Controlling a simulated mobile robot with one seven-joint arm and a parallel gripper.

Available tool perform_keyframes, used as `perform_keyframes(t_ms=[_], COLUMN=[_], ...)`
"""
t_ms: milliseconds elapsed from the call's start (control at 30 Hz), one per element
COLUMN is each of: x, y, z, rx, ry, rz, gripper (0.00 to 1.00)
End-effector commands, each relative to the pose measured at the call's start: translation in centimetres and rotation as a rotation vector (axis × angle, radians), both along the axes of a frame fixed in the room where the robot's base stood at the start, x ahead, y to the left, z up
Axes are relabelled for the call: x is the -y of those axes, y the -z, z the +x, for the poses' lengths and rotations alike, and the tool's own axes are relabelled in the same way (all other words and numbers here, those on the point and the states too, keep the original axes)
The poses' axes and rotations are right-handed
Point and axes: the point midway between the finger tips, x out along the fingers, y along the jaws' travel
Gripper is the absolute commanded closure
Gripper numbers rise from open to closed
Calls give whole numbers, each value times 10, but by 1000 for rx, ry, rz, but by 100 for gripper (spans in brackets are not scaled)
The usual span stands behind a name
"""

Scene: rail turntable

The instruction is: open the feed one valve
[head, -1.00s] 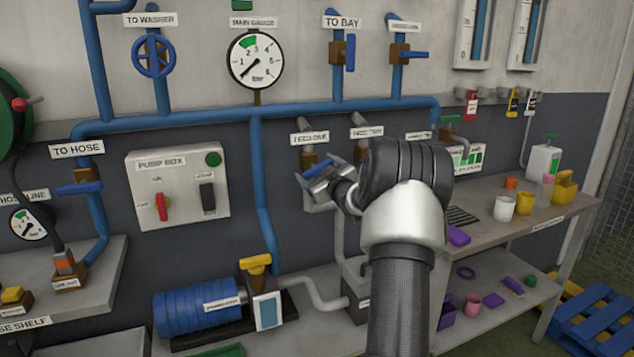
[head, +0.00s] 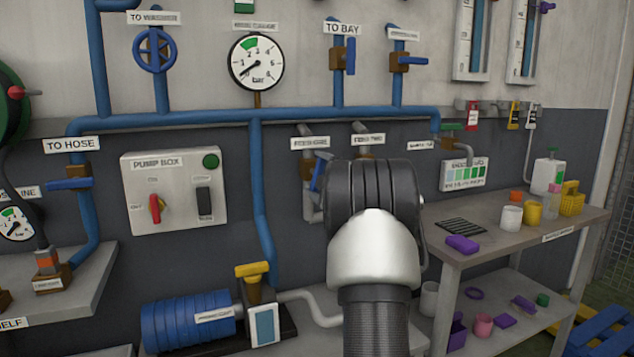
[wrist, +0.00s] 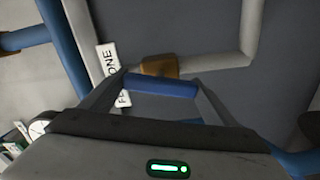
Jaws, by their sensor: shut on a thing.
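The feed one valve has a blue lever (head: 319,173) and a brown body (head: 307,168). It sits under a tilted white label (head: 310,143) on the wall. In the wrist view the lever (wrist: 165,85) lies across between the two fingers of my gripper (wrist: 160,80), which is shut on it. The brown body (wrist: 160,66) is just beyond the lever, and part of the label (wrist: 110,65) shows beside the left finger. In the head view the lever stands steeply, leaning slightly right at its top. My wrist hides my gripper's fingers and part of the valve there.
The feed two valve (head: 366,150) is close on the right, partly hidden by my wrist. A blue pipe (head: 258,200) runs down on the left, beside the pump box (head: 174,190). A bench (head: 480,250) with cups and small items stands at the right.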

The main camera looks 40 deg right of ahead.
Motion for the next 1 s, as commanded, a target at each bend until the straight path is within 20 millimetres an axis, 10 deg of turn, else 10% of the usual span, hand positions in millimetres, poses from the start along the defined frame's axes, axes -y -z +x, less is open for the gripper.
perform_keyframes(t_ms=[800,833,1000], x=[1,1,0], y=[0,0,0], z=[0,0,0], rx=[-28,-28,-28], ry=[1,1,1], rz=[-113,-112,-112], gripper=[41,14,0])
